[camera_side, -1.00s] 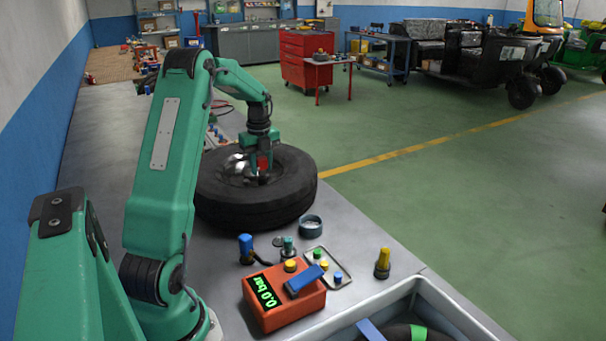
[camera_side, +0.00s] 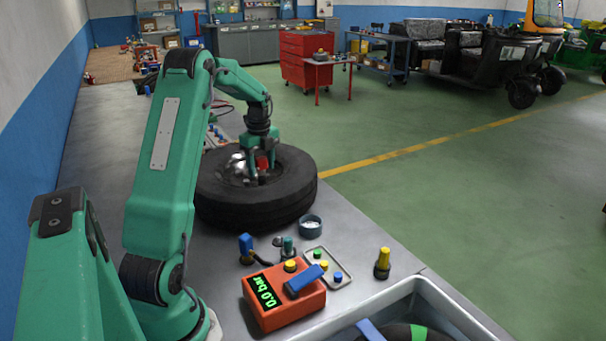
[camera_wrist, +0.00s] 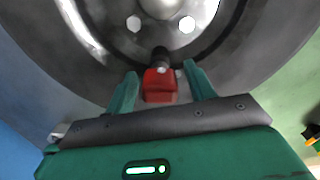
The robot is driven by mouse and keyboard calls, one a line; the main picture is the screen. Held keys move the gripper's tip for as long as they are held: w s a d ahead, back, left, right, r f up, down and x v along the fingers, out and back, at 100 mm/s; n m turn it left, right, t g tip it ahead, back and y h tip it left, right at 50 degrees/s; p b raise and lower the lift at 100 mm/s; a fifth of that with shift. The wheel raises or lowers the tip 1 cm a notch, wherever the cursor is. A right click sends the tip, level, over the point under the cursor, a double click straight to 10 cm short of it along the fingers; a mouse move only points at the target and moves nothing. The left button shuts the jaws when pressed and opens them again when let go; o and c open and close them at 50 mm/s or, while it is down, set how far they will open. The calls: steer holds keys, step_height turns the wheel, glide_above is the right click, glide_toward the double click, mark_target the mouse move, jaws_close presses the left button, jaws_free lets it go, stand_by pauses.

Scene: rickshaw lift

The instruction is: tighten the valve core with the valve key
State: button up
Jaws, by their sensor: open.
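The tyre on its silver wheel (camera_side: 285,195) lies flat on the bench, and its rim fills the top of the wrist view (camera_wrist: 95,40). A red key (camera_wrist: 159,86) stands at the dark valve stem (camera_wrist: 161,55) on the wheel; it also shows as a red spot in the side view (camera_side: 262,163). I cannot tell how the key's end sits on the valve, and the valve core is hidden. My gripper (camera_wrist: 158,85) is open, its green fingers on either side of the red key with gaps. In the side view my gripper (camera_side: 260,172) is low over the wheel.
An orange gauge box (camera_side: 285,303) reading 0.0 bar stands in front of the tyre. Near it are a small tray (camera_side: 342,280), a round cup (camera_side: 311,225), a yellow-topped bottle (camera_side: 383,263) and a grey bin (camera_side: 445,300). The bench's right side by the tyre is clear.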

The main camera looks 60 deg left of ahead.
steer(key=n, duration=0.3)
steer(key=shift+n, duration=0.4)
steer(key=n, duration=0.3)
steer(key=shift+n, duration=0.3)
steer(key=n, duration=0.3)
steer(key=shift+n, duration=2.4)
steer(key=c, duration=1.1)
